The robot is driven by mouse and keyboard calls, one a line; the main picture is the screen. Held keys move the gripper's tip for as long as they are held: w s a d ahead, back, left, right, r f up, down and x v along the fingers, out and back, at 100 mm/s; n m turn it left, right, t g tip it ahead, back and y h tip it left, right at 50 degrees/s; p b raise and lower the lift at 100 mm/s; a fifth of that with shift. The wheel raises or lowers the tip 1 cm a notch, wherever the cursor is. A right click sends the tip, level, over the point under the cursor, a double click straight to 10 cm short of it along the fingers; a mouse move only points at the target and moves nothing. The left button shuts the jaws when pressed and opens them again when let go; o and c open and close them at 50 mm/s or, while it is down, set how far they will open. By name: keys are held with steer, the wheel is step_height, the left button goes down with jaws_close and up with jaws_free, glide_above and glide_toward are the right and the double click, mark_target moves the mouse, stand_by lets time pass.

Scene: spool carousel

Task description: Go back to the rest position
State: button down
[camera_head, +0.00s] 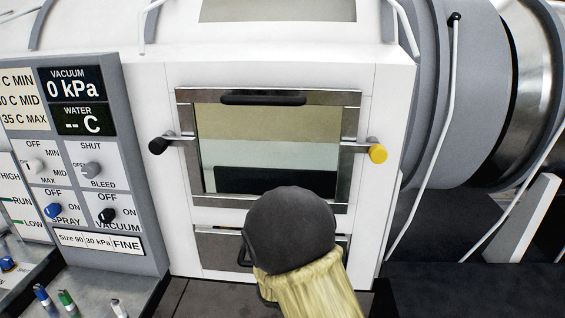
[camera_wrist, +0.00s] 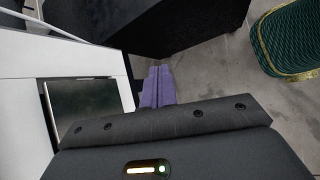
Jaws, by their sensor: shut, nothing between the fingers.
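My gripper (camera_wrist: 157,87) shows in the wrist view as two purple fingers side by side, shut and empty. They hang over the floor, to the right of a white machine face with a dark window (camera_wrist: 84,107); they look apart from it. In the head view, my arm, with a dark rounded joint and a yellow sleeve, stands in front of the lower part of the machine's framed window door (camera_head: 268,97). My fingers are hidden in that view.
The door has a black knob (camera_head: 158,146) on the left and a yellow knob (camera_head: 378,153) on the right. A control panel (camera_head: 88,150) stands at left. A dark block (camera_wrist: 170,25) and a green woven object (camera_wrist: 290,40) show in the wrist view, with bare grey floor between them.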

steer(key=s+d+r+m+y+p, duration=0.2)
steer(key=s+d+r+m+y, duration=0.2)
steer(key=s+r+m+y, duration=0.4)
step_height(320, 180, up, 3)
steer(key=s+m, duration=0.2)
steer(key=m, duration=0.4)
steer(key=shift+s+r+m+p, duration=0.15)
steer(key=shift+s+m+p, duration=0.15)
steer(key=shift+p, duration=0.05)
steer(key=shift+a, duration=0.15)
